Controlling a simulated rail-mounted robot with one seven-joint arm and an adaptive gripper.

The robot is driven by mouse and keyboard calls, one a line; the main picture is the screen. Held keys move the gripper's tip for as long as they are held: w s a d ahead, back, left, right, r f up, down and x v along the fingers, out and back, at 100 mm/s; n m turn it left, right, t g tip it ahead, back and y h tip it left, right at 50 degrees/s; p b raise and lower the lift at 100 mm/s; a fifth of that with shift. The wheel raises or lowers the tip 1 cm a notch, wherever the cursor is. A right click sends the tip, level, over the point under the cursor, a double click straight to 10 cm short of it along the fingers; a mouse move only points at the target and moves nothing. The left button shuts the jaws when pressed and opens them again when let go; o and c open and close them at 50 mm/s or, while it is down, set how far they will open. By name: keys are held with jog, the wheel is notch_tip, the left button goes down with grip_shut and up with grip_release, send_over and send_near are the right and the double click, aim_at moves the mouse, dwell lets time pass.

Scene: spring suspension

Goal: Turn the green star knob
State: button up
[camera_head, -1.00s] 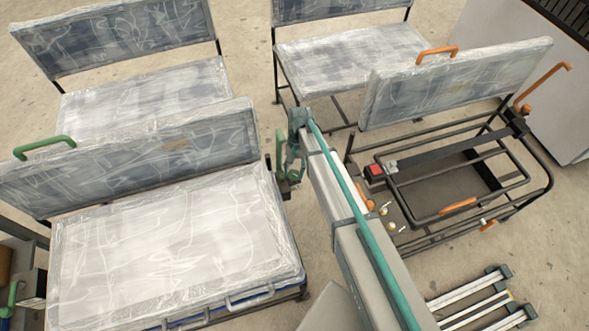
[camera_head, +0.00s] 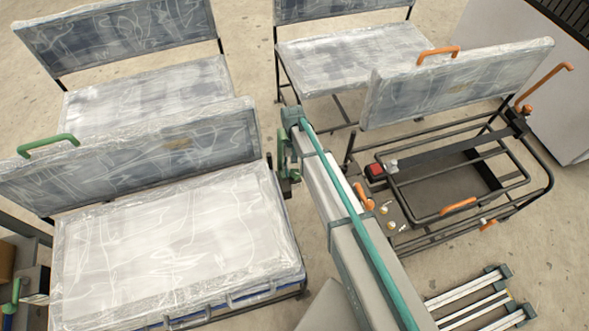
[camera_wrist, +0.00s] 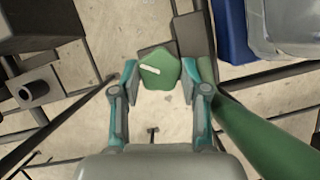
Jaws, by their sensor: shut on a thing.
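The green star knob (camera_wrist: 160,68) shows in the wrist view, a rounded-corner green piece with a pale raised mark lying at a slant on its face. My gripper (camera_wrist: 160,70) has its two teal-and-grey fingers on either side of the knob, shut on it. The knob's shaft and underside are hidden. In the head view my arm reaches from the bottom up to the gap between the two seat carts. The knob cannot be made out clearly there.
A thick green tube (camera_wrist: 265,140) runs close to my right finger in the wrist view. Dark bars and a dark block (camera_wrist: 40,20) lie left. In the head view, wrapped seats (camera_head: 170,250) stand left and a bare black frame (camera_head: 450,190) stands right.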

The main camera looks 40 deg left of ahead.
jog(key=o, duration=1.1)
jog(key=shift+o, duration=0.2)
jog(key=shift+a, duration=0.1)
